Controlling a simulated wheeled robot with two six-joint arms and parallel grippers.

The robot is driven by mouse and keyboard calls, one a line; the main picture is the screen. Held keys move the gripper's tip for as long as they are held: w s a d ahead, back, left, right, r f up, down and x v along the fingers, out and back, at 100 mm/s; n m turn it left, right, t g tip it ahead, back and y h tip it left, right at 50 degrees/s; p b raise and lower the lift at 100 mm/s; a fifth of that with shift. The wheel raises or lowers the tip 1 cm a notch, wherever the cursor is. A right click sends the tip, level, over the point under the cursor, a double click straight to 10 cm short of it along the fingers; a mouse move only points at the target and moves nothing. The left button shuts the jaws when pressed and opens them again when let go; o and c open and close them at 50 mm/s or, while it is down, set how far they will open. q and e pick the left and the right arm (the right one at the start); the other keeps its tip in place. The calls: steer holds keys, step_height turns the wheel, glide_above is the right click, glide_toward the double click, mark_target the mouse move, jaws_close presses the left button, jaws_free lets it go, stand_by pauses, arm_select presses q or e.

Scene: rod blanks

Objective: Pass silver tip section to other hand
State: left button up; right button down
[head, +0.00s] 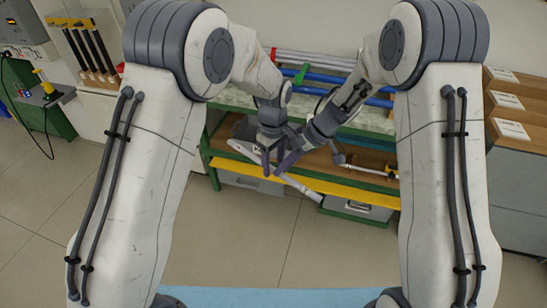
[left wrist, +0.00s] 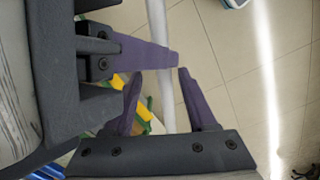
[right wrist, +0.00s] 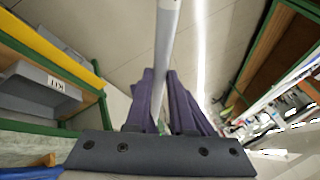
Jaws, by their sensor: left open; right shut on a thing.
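The silver tip section (head: 303,189) is a pale grey rod held in the air, slanting down to the right in the head view. My right gripper (head: 284,166) is shut on it; in the right wrist view the rod (right wrist: 166,45) runs between the purple fingers (right wrist: 159,76). My left gripper (head: 267,163) is close beside the right one. In the left wrist view its open fingers (left wrist: 159,76) stand on either side of the rod (left wrist: 158,20), with a right gripper finger crossing the rod just above. Whether the left fingers touch the rod is unclear.
A green-framed bench (head: 208,160) with a yellow-edged lower shelf (head: 350,192) and grey bins (head: 357,208) stands behind the grippers. Red, blue and silver rods (head: 325,77) lie on top. Wooden shelves (head: 512,105) stand at the right. The tiled floor in front is clear.

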arm_select(q)
jaws_close()
arm_select(e)
steer(key=c, duration=0.7)
jaws_free()
